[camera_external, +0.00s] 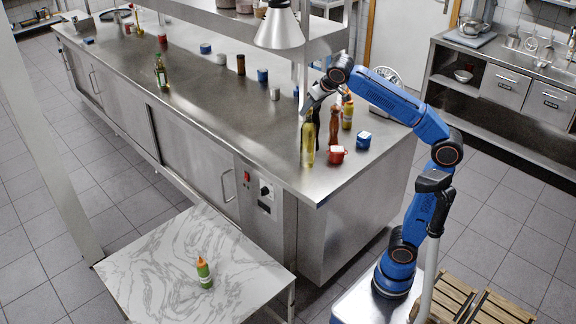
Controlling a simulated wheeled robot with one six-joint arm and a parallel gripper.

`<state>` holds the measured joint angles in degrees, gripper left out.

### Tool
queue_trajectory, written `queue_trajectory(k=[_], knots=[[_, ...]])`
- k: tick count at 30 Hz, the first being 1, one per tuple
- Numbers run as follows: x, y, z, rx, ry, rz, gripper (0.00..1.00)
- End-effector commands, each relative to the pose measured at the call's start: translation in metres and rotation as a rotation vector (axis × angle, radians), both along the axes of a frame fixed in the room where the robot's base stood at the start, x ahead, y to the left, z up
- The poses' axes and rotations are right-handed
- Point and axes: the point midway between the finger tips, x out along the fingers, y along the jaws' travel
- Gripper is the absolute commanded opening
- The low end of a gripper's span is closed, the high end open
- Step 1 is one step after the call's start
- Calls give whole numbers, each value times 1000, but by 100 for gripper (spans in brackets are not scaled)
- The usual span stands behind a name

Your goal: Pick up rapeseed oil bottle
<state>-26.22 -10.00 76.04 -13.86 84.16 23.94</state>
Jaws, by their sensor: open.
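A tall bottle of clear yellow oil (308,148), likely the rapeseed oil, stands upright near the right end of the steel counter. I cannot read a label on it. My gripper (307,110) reaches in from the right and points down and left at the bottle's top. It is open, with its jaws at or just around the neck. The neck is partly hidden, so I cannot tell whether the jaws touch it.
Close to the right of the oil stand a dark bottle (316,128), a brown pepper mill (334,127), a yellow labelled bottle (348,113), a red pot (337,156) and a blue tin (364,141). A shelf and lamp (279,30) hang above.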

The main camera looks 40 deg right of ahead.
Motion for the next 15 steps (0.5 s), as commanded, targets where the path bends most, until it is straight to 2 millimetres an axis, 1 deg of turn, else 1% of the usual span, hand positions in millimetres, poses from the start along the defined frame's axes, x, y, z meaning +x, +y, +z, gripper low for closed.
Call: queue_trajectory(k=[1,8,15], knots=[[2,0,-4,-1,1,-1,47],[9,-1,-15,-1,1,-1,47],[25,-5,-43,-1,2,0,47]])
